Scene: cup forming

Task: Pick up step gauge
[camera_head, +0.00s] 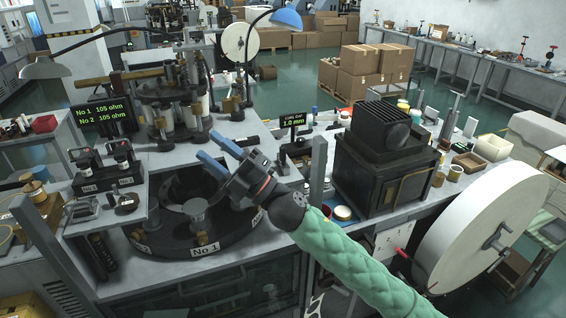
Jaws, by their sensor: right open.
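My right gripper (206,144) reaches in from the lower right on a green-sleeved arm. Its two blue fingers are apart, with nothing between them, and point up and left. I cannot single out a step gauge with certainty; small items on the bench are too small to tell. A small display reading 1.0 mm (292,121) stands right of the gripper. My left gripper is not in view.
A black boxy machine (385,160) stands right of the arm. A large white wheel (480,230) is at the far right. A multi-post machine (175,105) stands behind the gripper. A display reading 105 ohm (100,114) and black clamps (103,165) are at left.

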